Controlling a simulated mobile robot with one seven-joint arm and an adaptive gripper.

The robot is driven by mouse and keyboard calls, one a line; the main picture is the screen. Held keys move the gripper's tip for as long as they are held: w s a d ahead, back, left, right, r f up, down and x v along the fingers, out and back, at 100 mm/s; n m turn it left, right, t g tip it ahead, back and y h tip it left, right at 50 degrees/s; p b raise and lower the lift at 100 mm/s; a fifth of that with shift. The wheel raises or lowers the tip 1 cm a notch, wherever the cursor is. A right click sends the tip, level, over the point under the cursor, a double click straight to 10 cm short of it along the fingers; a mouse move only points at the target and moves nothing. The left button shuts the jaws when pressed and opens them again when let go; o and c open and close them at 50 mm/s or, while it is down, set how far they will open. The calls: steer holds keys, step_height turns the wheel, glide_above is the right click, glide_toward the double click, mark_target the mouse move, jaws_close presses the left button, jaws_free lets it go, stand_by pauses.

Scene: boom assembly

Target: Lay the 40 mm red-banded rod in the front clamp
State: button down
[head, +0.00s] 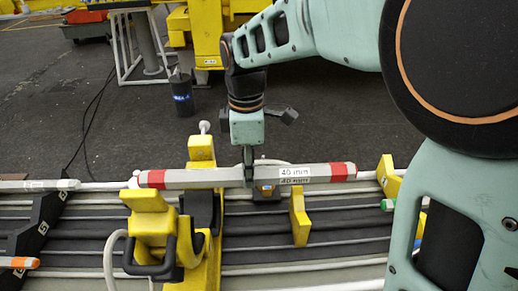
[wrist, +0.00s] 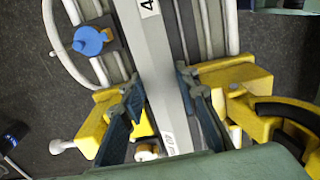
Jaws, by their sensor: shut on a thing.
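The 40 mm red-banded rod (head: 210,178) is grey, with a red band near each end and a white "40 mm" label. It lies roughly level across the head view. My gripper (head: 248,177) points down and is shut on the rod near its middle. In the wrist view the rod (wrist: 163,70) runs between my two fingers. A yellow clamp (head: 150,224) with a dark handle stands at the near side, just below the rod's left part in the picture. I cannot tell whether the rod touches it. Yellow clamp parts (wrist: 235,78) flank my fingers in the wrist view.
A yellow upright (head: 300,218) and a yellow bracket (head: 387,176) stand to the right. Another rod (head: 40,185) lies at the far left on a black rack (head: 38,222). Grey and white rails run beneath. A blue knob (wrist: 90,41) shows in the wrist view.

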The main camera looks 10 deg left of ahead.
steer(key=shift+a, duration=0.2)
step_height(320, 180, down, 9)
steer(key=b, duration=0.7)
stand_by(0.8)
steer(key=shift+f, duration=0.15)
stand_by(0.9)
steer(key=shift+f+b, duration=1)
steer(key=shift+f, duration=0.4)
steer(key=c, duration=1.4)
jaws_free()
steer(key=shift+d, duration=0.1)
